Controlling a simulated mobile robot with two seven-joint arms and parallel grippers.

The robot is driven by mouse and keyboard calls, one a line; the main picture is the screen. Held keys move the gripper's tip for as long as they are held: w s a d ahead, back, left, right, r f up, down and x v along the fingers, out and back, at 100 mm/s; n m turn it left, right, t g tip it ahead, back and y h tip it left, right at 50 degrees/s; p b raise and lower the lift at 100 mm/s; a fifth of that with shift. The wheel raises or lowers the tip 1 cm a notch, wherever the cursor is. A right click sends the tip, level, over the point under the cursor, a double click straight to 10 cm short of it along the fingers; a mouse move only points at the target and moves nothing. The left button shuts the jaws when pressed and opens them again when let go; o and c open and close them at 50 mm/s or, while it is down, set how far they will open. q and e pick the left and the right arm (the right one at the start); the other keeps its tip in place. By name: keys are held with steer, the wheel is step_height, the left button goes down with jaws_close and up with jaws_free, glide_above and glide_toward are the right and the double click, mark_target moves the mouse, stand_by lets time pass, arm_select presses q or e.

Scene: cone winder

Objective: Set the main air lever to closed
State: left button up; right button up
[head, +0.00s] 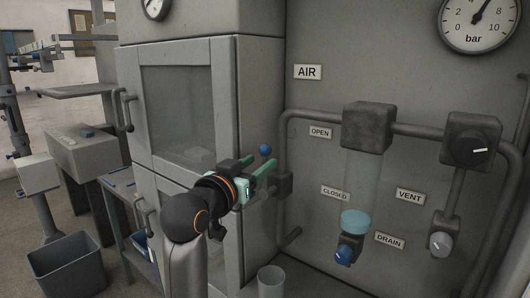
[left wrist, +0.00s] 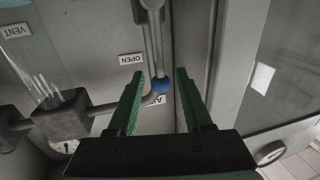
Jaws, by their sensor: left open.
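The main air lever has a blue ball knob (head: 265,150) and sits on the valve block (head: 283,183) of the vertical pipe under the AIR sign. The knob stands above the block, on the side of the OPEN label (head: 320,132); the CLOSED label (head: 335,193) is lower. My left gripper (head: 268,170) is open at the lever, its green fingers hiding most of the lever's arm in the head view. In the left wrist view the knob (left wrist: 161,86) shows between the open fingertips (left wrist: 160,75), apart from both. The right gripper is not in view.
A grey cabinet (head: 184,105) with a glazed door stands just left of the lever. To the right are a filter bowl with a blue drain knob (head: 345,252), a VENT label (head: 410,196) and a regulator (head: 471,150). A clear cup (head: 271,281) stands below.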

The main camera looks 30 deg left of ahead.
mark_target(263, 159)
arm_select(q)
steer(key=shift+w+a, duration=0.2)
steer(key=shift+w, duration=1.6)
steer(key=shift+c, duration=0.2)
steer(key=c, duration=0.7)
steer(key=shift+r, duration=0.1)
jaws_close()
